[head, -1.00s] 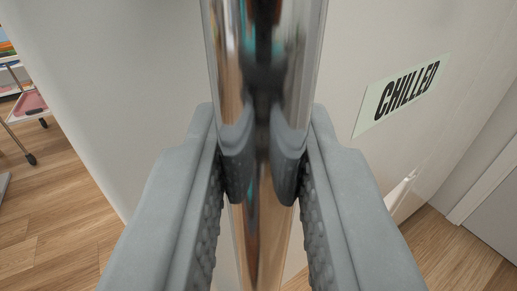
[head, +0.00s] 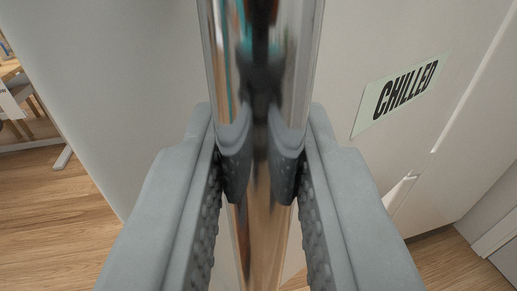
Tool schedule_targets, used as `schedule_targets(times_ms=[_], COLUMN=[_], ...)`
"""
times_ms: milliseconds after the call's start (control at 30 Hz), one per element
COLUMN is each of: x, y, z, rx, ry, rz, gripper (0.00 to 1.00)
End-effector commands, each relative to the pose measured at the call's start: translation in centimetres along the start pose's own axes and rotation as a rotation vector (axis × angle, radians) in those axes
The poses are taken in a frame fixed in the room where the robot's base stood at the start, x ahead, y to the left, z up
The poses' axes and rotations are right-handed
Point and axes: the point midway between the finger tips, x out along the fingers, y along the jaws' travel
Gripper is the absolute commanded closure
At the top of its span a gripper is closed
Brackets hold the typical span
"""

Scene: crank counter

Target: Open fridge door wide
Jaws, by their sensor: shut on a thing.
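The fridge door (head: 120,100) is a pale panel that fills most of the head view. A sign reading "CHILLED" (head: 404,92) is on it at the right. A shiny chrome bar handle (head: 262,60) runs up and down the middle of the view. My gripper (head: 262,165) is shut on this handle, one grey finger on each side. The lower part of the handle shows between the fingers. The handle's ends and mounts are out of view or hidden, and I cannot tell how far the door stands open.
Wooden floor (head: 50,205) is clear at the lower left. Furniture with a pale leg and foot (head: 63,158) stands at the far left. A pale panel or wall (head: 490,200) is at the right edge, with a strip of floor before it.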

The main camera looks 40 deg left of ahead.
Motion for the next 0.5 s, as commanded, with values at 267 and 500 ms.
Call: schedule_targets(times_ms=[267,500], x=[-3.0,-4.4], y=[3.1,4.6], z=[-0.2,-0.3], rx=[-0.003,-0.004], ry=[0.003,0.003], rz=[-0.061,-0.096], gripper=[1.0,1.0])
